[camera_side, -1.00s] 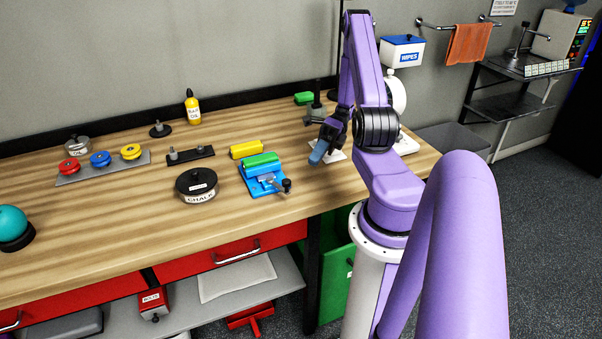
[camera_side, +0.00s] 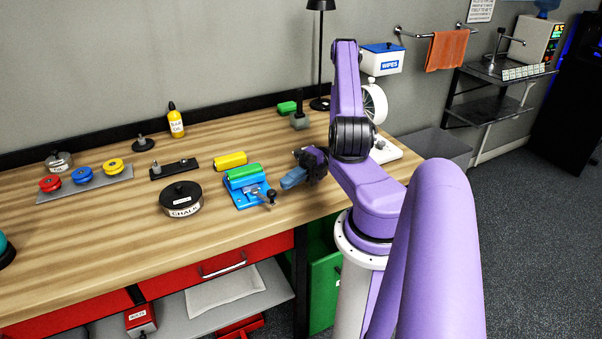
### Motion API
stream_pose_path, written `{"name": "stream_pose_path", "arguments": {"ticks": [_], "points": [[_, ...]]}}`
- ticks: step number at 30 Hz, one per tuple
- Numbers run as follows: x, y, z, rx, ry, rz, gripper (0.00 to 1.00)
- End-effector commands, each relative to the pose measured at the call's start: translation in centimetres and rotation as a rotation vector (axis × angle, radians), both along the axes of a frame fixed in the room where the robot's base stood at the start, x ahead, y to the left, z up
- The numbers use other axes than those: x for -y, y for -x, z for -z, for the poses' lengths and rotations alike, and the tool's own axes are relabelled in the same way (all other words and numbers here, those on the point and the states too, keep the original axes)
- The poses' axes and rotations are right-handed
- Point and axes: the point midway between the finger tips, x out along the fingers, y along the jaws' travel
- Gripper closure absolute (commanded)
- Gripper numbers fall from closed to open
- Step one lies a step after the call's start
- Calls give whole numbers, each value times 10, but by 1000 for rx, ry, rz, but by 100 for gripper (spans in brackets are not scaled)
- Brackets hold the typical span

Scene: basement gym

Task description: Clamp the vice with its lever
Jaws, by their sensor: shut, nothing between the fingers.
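The blue vice (camera_side: 240,199) stands on the wooden bench with a green piece (camera_side: 242,173) lying along its top. Its lever (camera_side: 268,196), a grey arm with a dark knob, sticks out at the vice's right front side. My gripper (camera_side: 286,182) is shut and empty. It is just right of the vice in the picture, close to the lever knob and apart from it as far as I can tell. The fingers point left towards the vice.
A rack of coloured discs (camera_side: 83,177), a yellow bottle (camera_side: 175,121) and a lamp (camera_side: 321,60) stand further off. The front bench strip is clear.

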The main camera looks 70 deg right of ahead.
Motion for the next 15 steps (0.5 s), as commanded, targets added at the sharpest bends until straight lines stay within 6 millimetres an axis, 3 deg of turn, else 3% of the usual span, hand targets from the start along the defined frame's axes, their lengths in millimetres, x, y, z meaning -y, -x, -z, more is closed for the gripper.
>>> {"name": "stream_pose_path", "arguments": {"ticks": [6,15], "points": [[-14,-7,1,-1,1,-1,100],[-15,-8,1,0,1,0,100]]}}
